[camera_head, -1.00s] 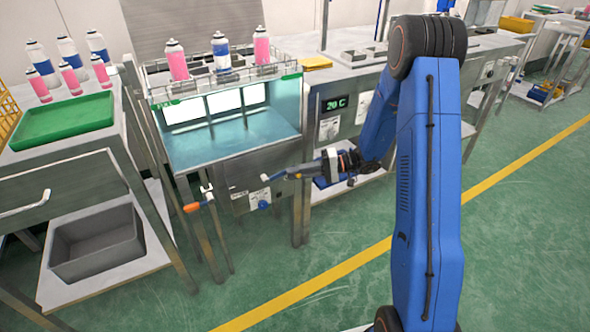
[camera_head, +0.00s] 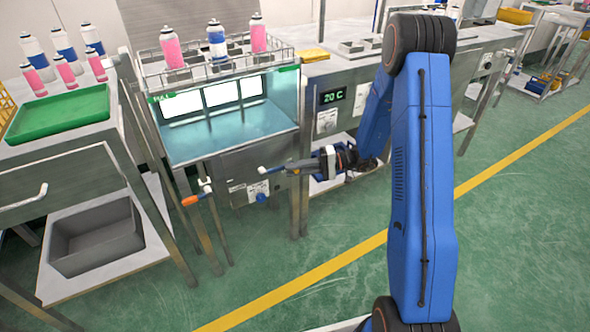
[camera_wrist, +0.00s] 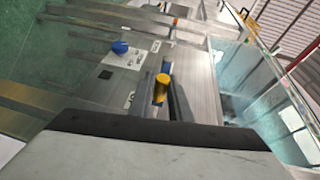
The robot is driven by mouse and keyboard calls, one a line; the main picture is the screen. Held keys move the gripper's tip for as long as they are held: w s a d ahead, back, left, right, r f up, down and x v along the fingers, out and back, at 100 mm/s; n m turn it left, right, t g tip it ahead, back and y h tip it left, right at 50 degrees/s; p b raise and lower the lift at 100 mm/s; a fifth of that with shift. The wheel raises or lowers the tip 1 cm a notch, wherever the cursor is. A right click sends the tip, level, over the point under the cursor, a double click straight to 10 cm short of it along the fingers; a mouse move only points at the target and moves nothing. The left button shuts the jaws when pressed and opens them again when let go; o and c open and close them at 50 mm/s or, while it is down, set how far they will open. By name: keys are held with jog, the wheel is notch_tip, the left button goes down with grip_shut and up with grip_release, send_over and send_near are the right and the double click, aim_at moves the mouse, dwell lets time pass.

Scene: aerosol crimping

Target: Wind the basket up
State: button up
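The wire basket (camera_head: 238,67) hangs over the open glass tank (camera_head: 235,133) and carries two pink cans and one blue-and-white can. The basket is clear of the water. My gripper (camera_head: 274,169) is in front of the tank's lower right. In the wrist view its fingers (camera_wrist: 165,95) lie closely on either side of a yellow cylinder-shaped handle (camera_wrist: 161,86). How the handle joins the machine is hidden. The blue knob (camera_head: 261,197) on the front panel is just below my gripper and also shows in the wrist view (camera_wrist: 120,47).
An orange-handled lever (camera_head: 190,200) sticks out at the tank's front left. A table on the left bears a green tray (camera_head: 58,114) and several cans, with a grey bin (camera_head: 97,236) below. A bench (camera_head: 350,70) adjoins the tank on the right. The green floor in front is clear.

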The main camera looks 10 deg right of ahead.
jog(key=shift+o, duration=1.4)
jog(key=shift+a+f, duration=0.1)
jog(key=shift+d, duration=0.2)
jog(key=s+d+r, duration=0.2)
jog(key=d, duration=1.4)
jog(key=shift+d, duration=0.4)
jog(key=shift+r, duration=0.1)
